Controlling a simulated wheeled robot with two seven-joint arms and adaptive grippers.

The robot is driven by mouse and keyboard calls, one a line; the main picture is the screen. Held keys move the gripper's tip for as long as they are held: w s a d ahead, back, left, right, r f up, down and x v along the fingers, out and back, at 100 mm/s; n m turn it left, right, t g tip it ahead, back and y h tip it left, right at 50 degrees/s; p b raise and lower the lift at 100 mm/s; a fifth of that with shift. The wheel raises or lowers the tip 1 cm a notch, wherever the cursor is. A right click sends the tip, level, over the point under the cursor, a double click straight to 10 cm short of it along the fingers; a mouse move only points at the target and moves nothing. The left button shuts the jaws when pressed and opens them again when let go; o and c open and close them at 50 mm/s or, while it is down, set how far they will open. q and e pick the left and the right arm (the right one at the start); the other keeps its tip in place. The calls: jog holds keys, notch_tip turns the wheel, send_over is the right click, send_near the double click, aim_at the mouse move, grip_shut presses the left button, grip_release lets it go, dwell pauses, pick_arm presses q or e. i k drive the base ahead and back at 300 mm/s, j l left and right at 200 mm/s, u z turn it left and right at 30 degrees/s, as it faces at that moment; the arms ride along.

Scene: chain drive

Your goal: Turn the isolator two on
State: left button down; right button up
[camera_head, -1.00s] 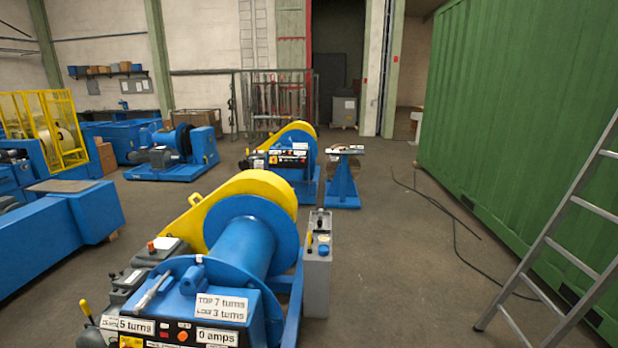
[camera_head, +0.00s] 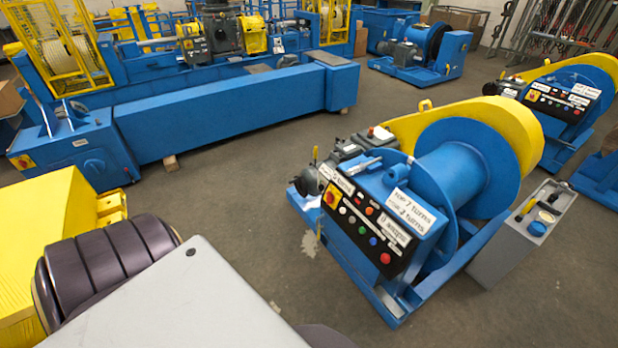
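No part is clearly marked as isolator two. A red-and-yellow rotary switch (camera_head: 331,196) sits at the left end of the black control panel on the near blue winch (camera_head: 455,170). A similar switch (camera_head: 532,95) is on the panel of the second winch (camera_head: 575,80) at the upper right. Another red-and-yellow switch (camera_head: 23,162) is on the end of the long blue machine (camera_head: 225,115) at the left. Their on or off positions are too small to tell. Neither of my grippers is in view.
A grey control pedestal (camera_head: 525,230) stands right of the near winch. Open floor (camera_head: 240,200) lies between the long machine and the winch.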

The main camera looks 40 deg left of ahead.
aim_at(330, 197)
jog(key=u, duration=1.2)
